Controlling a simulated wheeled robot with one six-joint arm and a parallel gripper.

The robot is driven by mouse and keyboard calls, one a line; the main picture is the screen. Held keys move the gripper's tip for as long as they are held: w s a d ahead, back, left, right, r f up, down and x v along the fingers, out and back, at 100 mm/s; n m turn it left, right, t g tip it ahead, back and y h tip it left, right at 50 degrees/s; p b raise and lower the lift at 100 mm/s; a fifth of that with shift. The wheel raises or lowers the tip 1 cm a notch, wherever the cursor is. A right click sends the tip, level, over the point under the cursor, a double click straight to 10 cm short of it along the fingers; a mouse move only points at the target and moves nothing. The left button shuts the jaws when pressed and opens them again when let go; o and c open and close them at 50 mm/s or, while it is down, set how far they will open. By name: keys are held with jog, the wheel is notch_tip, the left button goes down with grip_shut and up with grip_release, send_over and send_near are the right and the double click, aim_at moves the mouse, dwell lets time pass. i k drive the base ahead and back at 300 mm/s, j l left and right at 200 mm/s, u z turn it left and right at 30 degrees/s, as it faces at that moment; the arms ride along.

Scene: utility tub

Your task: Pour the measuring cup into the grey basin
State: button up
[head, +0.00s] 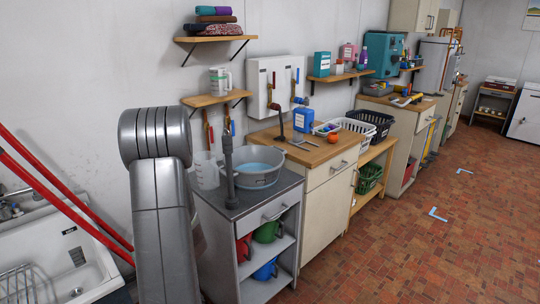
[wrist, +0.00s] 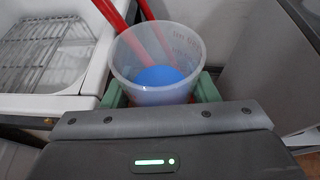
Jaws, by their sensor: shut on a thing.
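The measuring cup (wrist: 133,85) is translucent, with faint marks on its wall and blue liquid inside. It stands roughly upright in the wrist view. My gripper (wrist: 158,92) is shut on it, with green fingers on both sides. In the head view my arm hides the gripper. The grey basin (head: 262,180) holds pale blue liquid and sits on the dark top of the grey cabinet, right of my arm. A translucent jug (head: 207,172) shows left of the basin; I cannot tell whether it is the held cup.
A dark tap-like post (head: 229,165) rises in front of the basin. A white sink (head: 60,255) with a wire rack lies left, with red pipes (head: 65,195) slanting above it. A wooden counter (head: 310,150) with a blue container stands right.

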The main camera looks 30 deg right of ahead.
aim_at(255, 167)
jog(key=l, duration=1.35)
jog(key=l+z, duration=0.1)
jog(key=l, duration=1.3)
jog(key=i, duration=0.05)
